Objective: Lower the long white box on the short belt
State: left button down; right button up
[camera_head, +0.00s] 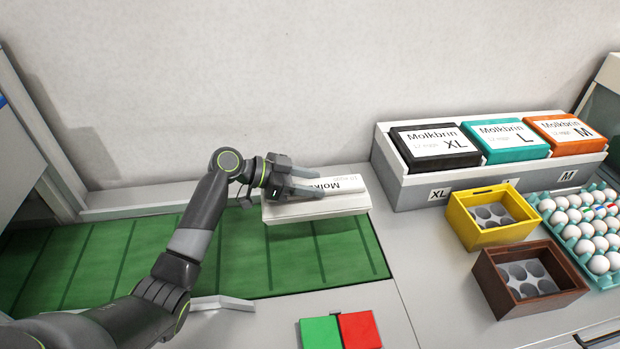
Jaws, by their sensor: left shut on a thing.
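The long white box (330,207), with "Molkbrin" printed on its top, is at the far right end of the green belt (210,254). My left gripper (318,185) is shut on the box at its top, with the fingers reaching over it from the left. The box looks roughly level. I cannot tell whether its underside touches the belt. My right gripper is not in view.
A grey rack (415,189) with black, teal and orange cartons stands at the back right. A yellow crate (470,230), a brown crate (497,291) and a tray of eggs (556,231) are at right. Green and red pads (360,330) lie in front.

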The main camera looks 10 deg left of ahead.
pick_arm(q)
jog(key=shift+f+b, duration=0.4)
jog(key=shift+f, duration=0.5)
notch_tip(320, 180, down, 3)
jog(key=b, duration=0.2)
jog(key=shift+b, duration=0.4)
jog(key=shift+f+b, duration=0.7)
jog(key=shift+f+b, duration=0.45)
jog(key=shift+b, duration=0.15)
jog(key=c, duration=0.7)
grip_release()
jog(key=shift+o, duration=0.2)
jog(key=shift+f, duration=0.15)
jog(key=shift+s+a+r, duration=0.15)
jog(key=shift+a+r, duration=0.1)
jog(key=shift+a, duration=0.2)
jog(key=p+v, duration=0.2)
jog(key=v, duration=1.4)
jog(key=shift+s, duration=0.2)
